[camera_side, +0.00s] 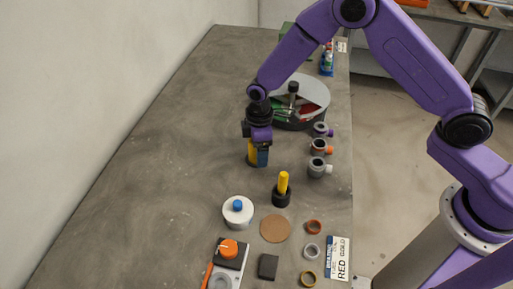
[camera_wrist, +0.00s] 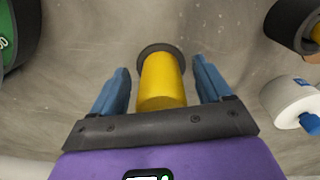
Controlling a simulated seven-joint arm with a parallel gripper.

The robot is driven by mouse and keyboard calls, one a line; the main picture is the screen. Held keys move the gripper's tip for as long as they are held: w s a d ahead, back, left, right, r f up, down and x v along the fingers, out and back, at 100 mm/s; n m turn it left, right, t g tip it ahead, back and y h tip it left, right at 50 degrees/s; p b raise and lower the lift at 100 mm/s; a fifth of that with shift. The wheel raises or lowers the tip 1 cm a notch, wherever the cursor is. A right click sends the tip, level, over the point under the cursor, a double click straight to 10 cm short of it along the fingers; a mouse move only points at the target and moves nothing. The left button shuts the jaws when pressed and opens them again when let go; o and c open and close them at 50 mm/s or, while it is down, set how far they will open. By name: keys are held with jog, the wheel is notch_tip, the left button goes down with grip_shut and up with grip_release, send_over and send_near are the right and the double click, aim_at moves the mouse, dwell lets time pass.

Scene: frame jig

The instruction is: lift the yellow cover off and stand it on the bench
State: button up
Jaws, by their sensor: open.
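The yellow cover (camera_wrist: 162,80) is a plain upright cylinder between the two blue fingers of my gripper (camera_wrist: 160,68) in the wrist view. A dark ring (camera_wrist: 160,48) shows at its far end, around its foot. My gripper is open, with a visible gap on each side of the cover. In the side view my gripper (camera_side: 258,158) is low over the bench (camera_side: 170,150), and the yellow cover (camera_side: 251,152) is partly hidden behind a blue finger.
A second yellow post in a black base (camera_side: 282,192) stands nearby. A white pot with a blue knob (camera_side: 238,211), a cork disc (camera_side: 275,229) and several rings lie nearer the camera. A round divided tray (camera_side: 314,90) stands behind. The bench's left side is clear.

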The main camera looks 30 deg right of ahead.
jog(key=shift+f, duration=0.45)
jog(key=c, duration=1)
jog(key=shift+r, duration=0.15)
jog(key=shift+r, duration=8.65)
jog(key=shift+f, duration=0.1)
